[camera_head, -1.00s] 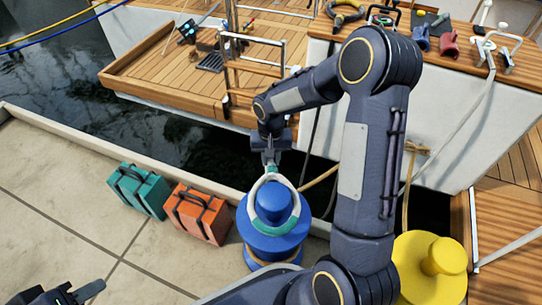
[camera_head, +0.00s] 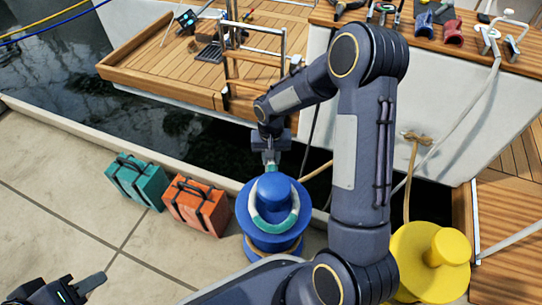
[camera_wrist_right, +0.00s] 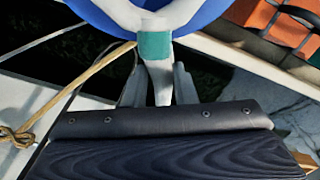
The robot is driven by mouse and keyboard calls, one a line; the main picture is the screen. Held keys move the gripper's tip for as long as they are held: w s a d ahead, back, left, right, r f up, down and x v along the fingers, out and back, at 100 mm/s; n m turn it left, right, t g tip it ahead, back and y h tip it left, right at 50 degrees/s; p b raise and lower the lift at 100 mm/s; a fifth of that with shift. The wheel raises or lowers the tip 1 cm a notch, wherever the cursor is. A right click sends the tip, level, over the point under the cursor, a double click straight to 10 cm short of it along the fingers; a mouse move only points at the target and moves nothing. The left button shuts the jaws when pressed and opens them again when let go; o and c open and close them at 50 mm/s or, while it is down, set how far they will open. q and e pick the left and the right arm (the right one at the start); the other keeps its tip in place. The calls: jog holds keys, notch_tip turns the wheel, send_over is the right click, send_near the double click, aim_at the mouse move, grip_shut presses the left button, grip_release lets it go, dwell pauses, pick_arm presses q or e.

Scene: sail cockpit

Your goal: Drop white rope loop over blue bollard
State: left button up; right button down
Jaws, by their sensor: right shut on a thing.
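The blue bollard (camera_head: 272,188) stands upright on the quay, right of the orange case. The white rope loop (camera_head: 268,226), with teal bands, appears around the bollard's knob, its near part low over the wide blue flange. Whether it rests on the flange I cannot tell. My right gripper (camera_head: 271,160) is at the far side of the bollard, shut on the loop's tail. The right wrist view shows the white tail (camera_wrist_right: 160,80) between the fingers, below a teal band, with the blue bollard (camera_wrist_right: 207,12) beyond. My left gripper (camera_head: 82,290) is at the bottom left, away from the bollard; its jaw opening is unclear.
A teal case (camera_head: 137,183) and an orange case (camera_head: 197,207) stand left of the bollard. A yellow bollard (camera_head: 432,262) is at the lower right. Dark water separates the quay from the boat with its wooden swim platform (camera_head: 170,75). Paving at left is free.

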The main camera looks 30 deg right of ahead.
jog(key=c, duration=1.1)
grip_release()
notch_tip(320, 180, up, 8)
jog(key=p, duration=0.4)
jog(key=shift+f, duration=0.1)
jog(key=s+r+n+t+y, duration=0.1)
jog(key=s+r+t+y, duration=0.15)
jog(key=s+r, duration=1)
jog(key=s+a+r+n+t+y, duration=0.1)
jog(key=s+a+r+t, duration=0.15)
jog(key=s, duration=0.25)
jog(key=s+a+r+n+t, duration=0.1)
jog(key=s+a+r, duration=0.15)
jog(key=s, duration=0.35)
notch_tip(320, 180, up, 38)
jog(key=p, duration=3.8)
jog(key=shift+w+a, duration=0.15)
jog(key=shift+a, duration=0.1)
